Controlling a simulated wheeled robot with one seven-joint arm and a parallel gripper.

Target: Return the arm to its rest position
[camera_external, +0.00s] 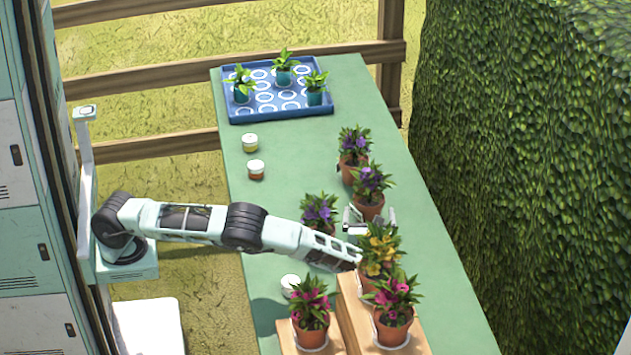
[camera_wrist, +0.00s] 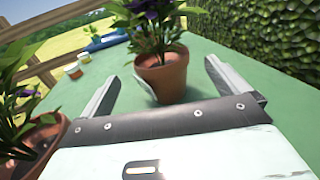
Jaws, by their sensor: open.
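My arm reaches from the left across the green table (camera_external: 290,115). My gripper (camera_external: 369,214) is open, its two pale fingers (camera_wrist: 162,75) spread apart. A purple-flowered plant in a terracotta pot (camera_external: 369,207) stands upright on the table at the gripper. In the wrist view this pot (camera_wrist: 165,78) shows ahead, between the fingertips; I cannot tell whether either finger touches it. Part of the gripper is hidden behind the yellow-flowered plant (camera_external: 380,247) in the external view.
Another purple-flowered plant (camera_external: 354,150) stands behind; a third (camera_external: 319,210) is partly hidden by my arm. Two magenta-flowered plants (camera_external: 311,300) (camera_external: 394,298) and the yellow one stand on wooden blocks (camera_external: 352,305). Small jars (camera_external: 250,143) and a blue seedling tray (camera_external: 280,115) lie farther back. A hedge (camera_external: 530,150) borders the right.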

